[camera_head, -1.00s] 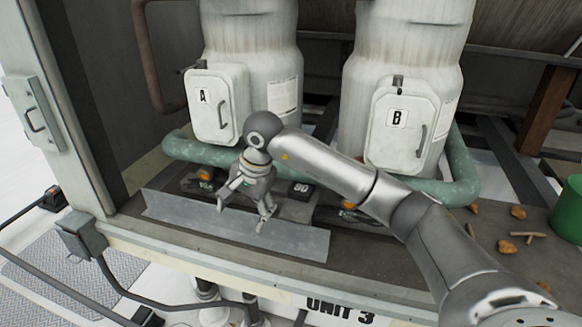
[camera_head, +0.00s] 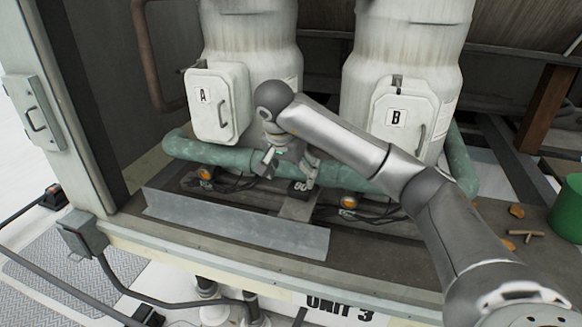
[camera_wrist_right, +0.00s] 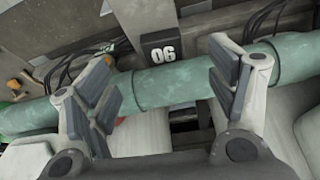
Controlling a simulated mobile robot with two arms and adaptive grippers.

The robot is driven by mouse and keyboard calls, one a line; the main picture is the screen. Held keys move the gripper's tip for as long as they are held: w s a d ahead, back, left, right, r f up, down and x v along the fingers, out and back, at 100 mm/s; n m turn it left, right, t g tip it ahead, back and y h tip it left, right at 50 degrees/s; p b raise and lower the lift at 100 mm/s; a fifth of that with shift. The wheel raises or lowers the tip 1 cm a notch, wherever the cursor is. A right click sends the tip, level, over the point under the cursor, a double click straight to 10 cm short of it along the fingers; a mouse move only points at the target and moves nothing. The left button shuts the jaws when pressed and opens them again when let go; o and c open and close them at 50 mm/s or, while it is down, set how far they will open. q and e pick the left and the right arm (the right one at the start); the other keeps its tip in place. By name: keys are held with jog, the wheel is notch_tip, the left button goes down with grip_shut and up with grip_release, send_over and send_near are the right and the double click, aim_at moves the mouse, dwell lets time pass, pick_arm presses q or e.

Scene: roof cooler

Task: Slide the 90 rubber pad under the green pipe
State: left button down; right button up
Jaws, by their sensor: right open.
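The rubber pad (camera_head: 299,186) is a dark block marked 90, on the deck just in front of the green pipe (camera_head: 215,155); a finger partly hides it. In the wrist view the pad (camera_wrist_right: 165,50) reads upside down, beside the pipe (camera_wrist_right: 165,90). A flat strip runs from the pad toward the front. My right gripper (camera_head: 287,177) is open above the pipe and pad. In the wrist view its fingers (camera_wrist_right: 160,90) stand apart on either side of the pad's label, with the pipe crossing between them. Contact cannot be told. My left gripper is out of view.
A grey metal angle (camera_head: 235,228) lies along the front of the deck. White tanks with hatches A (camera_head: 222,105) and B (camera_head: 402,125) stand behind the pipe. Orange-capped parts with black cables (camera_head: 347,201) flank the pad. A green bucket (camera_head: 568,212) is at right.

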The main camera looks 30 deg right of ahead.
aim_at(297, 193)
jog(key=p+x, duration=0.2)
jog(key=x, duration=0.6)
jog(key=shift+f, duration=0.2)
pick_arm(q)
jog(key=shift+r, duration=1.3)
pick_arm(e)
jog(key=shift+w+d+f, duration=0.1)
jog(key=shift+d+f, duration=0.1)
jog(key=shift+f, duration=0.35)
jog(key=c, duration=1.2)
jog(key=shift+o, duration=0.2)
jog(key=shift+d+r, duration=0.1)
